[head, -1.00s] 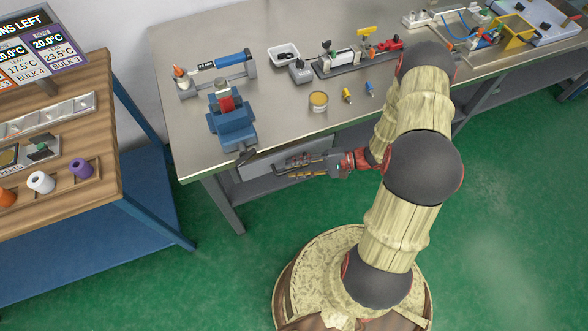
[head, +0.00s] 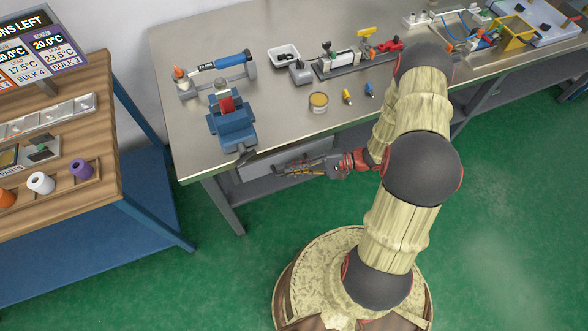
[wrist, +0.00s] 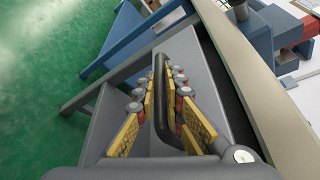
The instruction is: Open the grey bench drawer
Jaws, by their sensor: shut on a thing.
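The grey bench drawer (head: 256,164) is under the front edge of the steel bench, below the blue vise. In the wrist view its grey front (wrist: 190,62) fills the middle, with a dark bar handle (wrist: 164,105) standing off it. My gripper (head: 284,168) is at the drawer front. In the wrist view my gripper (wrist: 160,105) has its yellow-padded fingers on both sides of the handle, shut on it. A dark gap shows between the drawer's upper edge and the bench top in the wrist view. In the head view my fingers hide the handle.
The steel bench top (head: 285,115) overhangs the drawer. On it stand a blue vise (head: 232,125), a small tin (head: 318,102) and other tools. A bench leg (head: 222,205) is left of the drawer. A wooden table (head: 105,190) stands at left. Green floor in front is clear.

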